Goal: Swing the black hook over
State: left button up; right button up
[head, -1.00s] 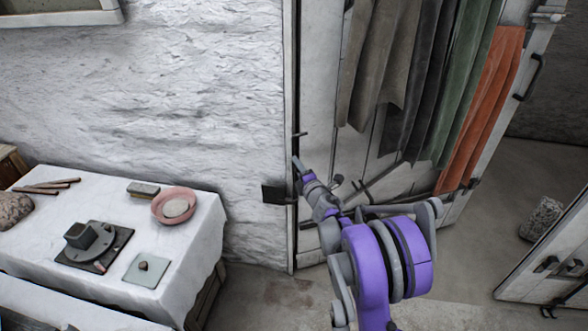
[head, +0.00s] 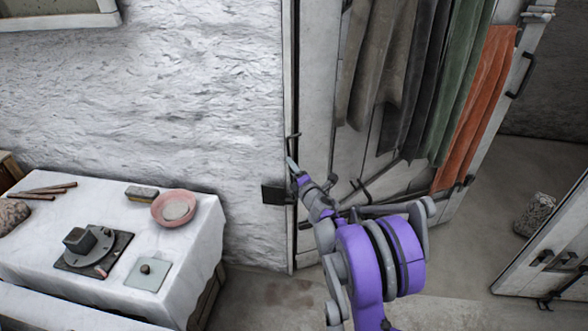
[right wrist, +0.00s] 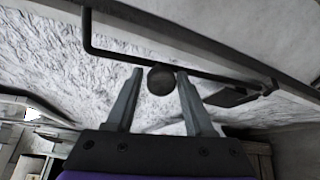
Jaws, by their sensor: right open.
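The black hook (head: 294,136) is a thin bent rod on the edge of the white door frame, against the plaster wall. In the right wrist view the hook (right wrist: 112,57) runs across above my fingertips, with its bent end at the upper left. My right gripper (head: 293,170) is just below the hook in the head view. In the wrist view the right gripper (right wrist: 157,72) is open, with its fingertips close to the rod; I cannot tell whether they touch. A round dark knob (right wrist: 161,81) shows between the fingers. My left gripper is out of view.
A black plate (head: 274,194) sticks out from the frame beside my right gripper. Cloths, the nearest an orange one (head: 478,110), hang on the door to the right. A white-covered table (head: 205,235) with a pink bowl (head: 173,207) stands left.

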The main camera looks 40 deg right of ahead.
jog(key=shift+o, duration=0.7)
jog(key=shift+d, duration=0.1)
jog(key=v, duration=1.1)
jog(key=shift+w+r, duration=0.1)
